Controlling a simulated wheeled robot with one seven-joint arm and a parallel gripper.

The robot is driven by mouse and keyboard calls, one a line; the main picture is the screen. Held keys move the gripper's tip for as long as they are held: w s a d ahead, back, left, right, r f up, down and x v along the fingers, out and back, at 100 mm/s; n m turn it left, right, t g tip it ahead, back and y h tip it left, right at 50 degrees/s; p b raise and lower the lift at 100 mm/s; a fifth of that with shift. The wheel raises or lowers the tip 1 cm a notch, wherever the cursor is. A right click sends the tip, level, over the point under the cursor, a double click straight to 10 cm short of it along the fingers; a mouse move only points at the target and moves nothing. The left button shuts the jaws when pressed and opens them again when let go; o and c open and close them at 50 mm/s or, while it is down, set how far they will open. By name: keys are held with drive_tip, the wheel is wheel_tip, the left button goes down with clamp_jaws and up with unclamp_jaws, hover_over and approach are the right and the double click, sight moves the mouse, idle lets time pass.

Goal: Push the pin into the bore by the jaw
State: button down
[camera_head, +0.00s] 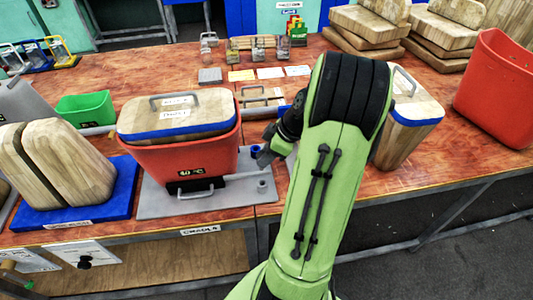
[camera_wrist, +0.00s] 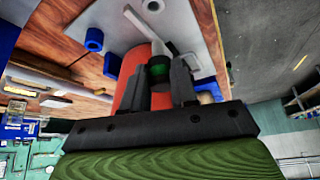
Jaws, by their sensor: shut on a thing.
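My gripper (camera_head: 266,157) is just right of the red bin (camera_head: 190,157) in the head view. In the wrist view its two dark fingers (camera_wrist: 160,82) are closed around a small dark piece with a green face (camera_wrist: 160,71), which I take to be the pin. A grey bar (camera_wrist: 147,29), likely the jaw, lies beyond the fingertips on the grey plate (camera_wrist: 190,30). A dark round opening (camera_wrist: 153,5) shows at the top edge; I cannot tell whether it is the bore. Whether the pin touches anything is unclear.
A wooden lid with a blue rim (camera_head: 175,120) sits on the red bin. Blue collars (camera_wrist: 94,39) stand on the plate. A wooden container (camera_head: 410,125) is right of my arm, and another red bin (camera_head: 500,90) is farther right. Wooden blocks (camera_head: 60,165) stand left.

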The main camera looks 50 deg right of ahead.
drive_tip(key=shift+f+b, duration=2.55)
drive_tip(key=shift+f, duration=0.4)
drive_tip(key=shift+f+b, duration=0.15)
drive_tip(key=shift+b, duration=0.3)
drive_tip(key=shift+f+b, duration=0.35)
drive_tip(key=shift+f+b, duration=1.05)
drive_tip(key=shift+f, duration=0.1)
drive_tip(key=shift+r, duration=0.15)
drive_tip(key=shift+r+p, duration=1.1)
drive_tip(key=shift+r, duration=0.2)
drive_tip(key=shift+b, duration=0.35)
drive_tip(key=shift+f+b, duration=1.3)
drive_tip(key=shift+f, duration=0.15)
